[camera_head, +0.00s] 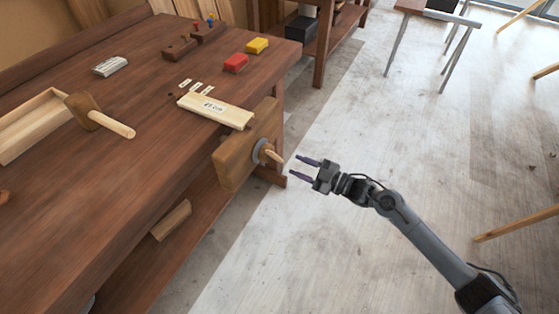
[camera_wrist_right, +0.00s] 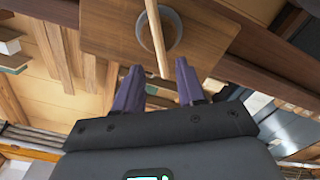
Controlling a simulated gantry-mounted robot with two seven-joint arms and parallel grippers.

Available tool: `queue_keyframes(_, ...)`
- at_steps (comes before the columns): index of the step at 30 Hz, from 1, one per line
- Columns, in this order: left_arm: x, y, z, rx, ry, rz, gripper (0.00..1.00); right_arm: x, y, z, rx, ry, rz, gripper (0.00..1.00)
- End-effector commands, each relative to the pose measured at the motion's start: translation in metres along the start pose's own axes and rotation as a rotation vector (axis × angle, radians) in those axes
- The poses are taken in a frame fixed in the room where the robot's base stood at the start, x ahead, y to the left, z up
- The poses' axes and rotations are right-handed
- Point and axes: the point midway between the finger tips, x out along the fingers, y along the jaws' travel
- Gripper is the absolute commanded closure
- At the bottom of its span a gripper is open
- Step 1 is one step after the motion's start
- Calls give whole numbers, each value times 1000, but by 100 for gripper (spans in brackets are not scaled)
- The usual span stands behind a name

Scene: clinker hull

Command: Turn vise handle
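The vise (camera_head: 232,163) is a wooden jaw block on the front right corner of the workbench. Its handle (camera_head: 273,155) is a short light wooden bar at a round grey hub (camera_head: 258,150). My right gripper (camera_head: 295,165) is open and empty, just right of the handle, with a small gap in the head view. In the right wrist view, the handle (camera_wrist_right: 155,35) runs down from the grey ring (camera_wrist_right: 173,30), and its lower end lines up between the open fingertips (camera_wrist_right: 159,68). My left gripper is not in view.
The floor (camera_head: 350,240) around my right arm is clear.

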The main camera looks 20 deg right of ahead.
Motion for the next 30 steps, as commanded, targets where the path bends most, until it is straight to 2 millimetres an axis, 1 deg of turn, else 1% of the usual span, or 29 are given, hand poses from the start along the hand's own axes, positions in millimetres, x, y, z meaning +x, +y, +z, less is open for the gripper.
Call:
queue_keyframes(1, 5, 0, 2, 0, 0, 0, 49, 10, 0, 1, -1, 4, 2, 61)
queue_keyframes(6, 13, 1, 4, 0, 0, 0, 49, 38, -1, 2, 0, 2, 1, 61)
queue_keyframes(9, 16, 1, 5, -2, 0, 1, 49, 51, -1, 1, 0, 2, 1, 61)
queue_keyframes(13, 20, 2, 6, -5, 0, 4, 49, 64, -1, 1, 0, 1, 1, 61)
queue_keyframes(18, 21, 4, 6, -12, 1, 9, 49, 73, -1, 1, 1, -1, 0, 61)
queue_keyframes(27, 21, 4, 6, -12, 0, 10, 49, 74, 0, 0, 0, -1, 0, 61)
queue_keyframes(28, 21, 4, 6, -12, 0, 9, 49, 74, 0, 0, 0, -1, 0, 64)
queue_keyframes(30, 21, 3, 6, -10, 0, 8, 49, 74, 0, 0, 0, -1, 0, 74)
